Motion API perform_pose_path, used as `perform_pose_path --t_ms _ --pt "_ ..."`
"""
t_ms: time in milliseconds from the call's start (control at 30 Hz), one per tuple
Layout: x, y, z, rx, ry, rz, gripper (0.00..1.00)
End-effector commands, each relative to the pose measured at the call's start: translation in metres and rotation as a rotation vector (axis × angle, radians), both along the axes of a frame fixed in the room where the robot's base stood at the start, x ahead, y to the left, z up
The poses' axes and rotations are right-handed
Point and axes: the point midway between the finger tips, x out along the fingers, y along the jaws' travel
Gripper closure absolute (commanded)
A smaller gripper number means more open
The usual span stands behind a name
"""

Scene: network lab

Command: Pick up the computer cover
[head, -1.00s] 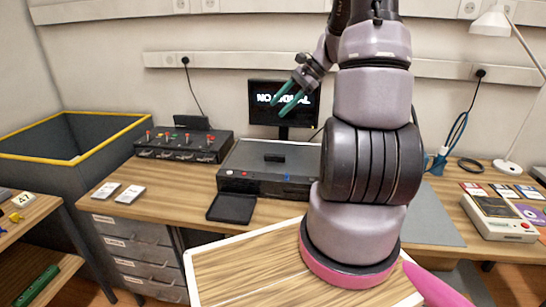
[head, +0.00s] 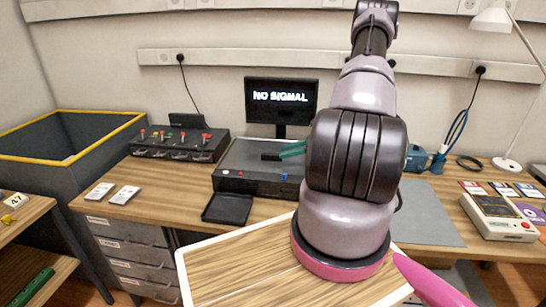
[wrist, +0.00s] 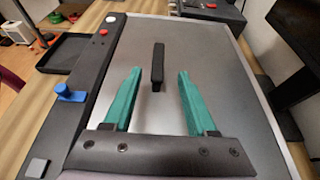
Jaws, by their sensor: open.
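The computer cover (wrist: 205,48) is a grey flat panel on top of the dark computer case, with a black upright handle (wrist: 157,66) near its middle. In the head view the cover (head: 242,155) shows in part on the desk, in front of the monitor. My gripper (wrist: 160,75) is open, its two green fingers on either side of the handle's line in the wrist view, apart from it. I cannot tell its exact height over the cover. In the head view my arm hides most of the gripper; only a green fingertip shows beside the handle.
The monitor (head: 281,100) stands close behind the case. A black tray (head: 228,208) lies in front of it. A switch box (head: 180,143) stands to the left. The case front has a blue knob (wrist: 70,93) and a red button (wrist: 103,32). A grey mat (head: 432,215) lies bare to the right.

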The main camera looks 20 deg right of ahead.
Motion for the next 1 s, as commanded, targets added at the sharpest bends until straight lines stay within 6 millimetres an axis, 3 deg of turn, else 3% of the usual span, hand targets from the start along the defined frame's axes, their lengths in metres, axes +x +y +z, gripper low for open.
perform_pose_path --t_ms 500,800,833,967,1000 --pt "0.028 0.048 -0.022 0.0 0.0 0.001 0.43" --pt "0.032 0.053 -0.025 -0.001 0.0 0.0 0.43" --pt "0.032 0.053 -0.025 -0.001 0.0 0.0 0.46" --pt "0.032 0.053 -0.025 -0.001 0.0 0.0 0.96" --pt "0.032 0.053 -0.025 -0.002 -0.001 -0.001 1.0"
